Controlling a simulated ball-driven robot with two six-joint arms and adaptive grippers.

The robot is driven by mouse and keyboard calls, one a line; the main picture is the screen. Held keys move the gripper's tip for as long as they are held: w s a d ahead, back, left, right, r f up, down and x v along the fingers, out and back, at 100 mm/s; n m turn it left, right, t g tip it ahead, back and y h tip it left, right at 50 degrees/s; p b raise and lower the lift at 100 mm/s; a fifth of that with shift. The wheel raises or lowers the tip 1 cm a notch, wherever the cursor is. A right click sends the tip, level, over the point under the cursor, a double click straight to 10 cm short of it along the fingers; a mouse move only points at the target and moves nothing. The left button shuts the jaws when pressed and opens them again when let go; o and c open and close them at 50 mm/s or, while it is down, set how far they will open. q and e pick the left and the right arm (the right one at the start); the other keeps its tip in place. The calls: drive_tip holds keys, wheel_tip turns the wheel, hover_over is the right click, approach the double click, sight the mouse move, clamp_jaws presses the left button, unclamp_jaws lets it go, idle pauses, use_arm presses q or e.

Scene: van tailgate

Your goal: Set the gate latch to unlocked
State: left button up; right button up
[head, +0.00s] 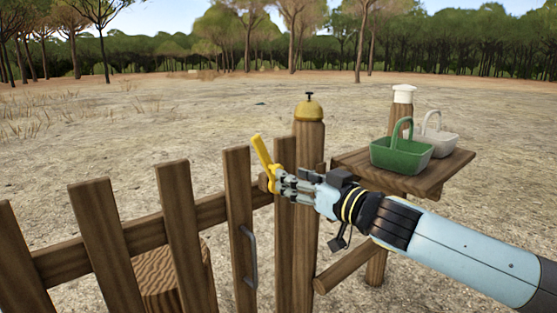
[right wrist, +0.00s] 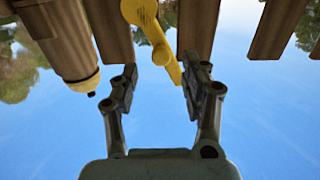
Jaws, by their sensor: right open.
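The yellow gate latch (head: 262,150) is on the wooden gate, its lever pointing up and slightly left in the head view. My right gripper (head: 279,184) is at the lower part of the latch, its fingers partly hiding the latch's base. In the right wrist view, which looks upside down, the latch (right wrist: 157,38) reaches down toward the gap between the open fingers of my right gripper (right wrist: 160,85). The lever's tip lies close to the right-hand finger; I cannot tell whether they touch. My left gripper is not in view.
The picket gate (head: 180,235) with a dark handle (head: 248,256) stands below. A post with a yellow bell (head: 309,108) rises just behind my right gripper. A wooden shelf (head: 447,178) at right bears a green basket (head: 400,157) and a white basket (head: 440,142).

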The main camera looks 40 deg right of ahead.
sight(273, 168)
drive_tip(key=w+b, duration=0.5)
drive_tip(key=shift+w+a+f+b, duration=0.15)
drive_tip(key=shift+w+a+b, duration=0.15)
drive_tip(key=shift+w+b, duration=0.1)
clamp_jaws()
idle(0.4)
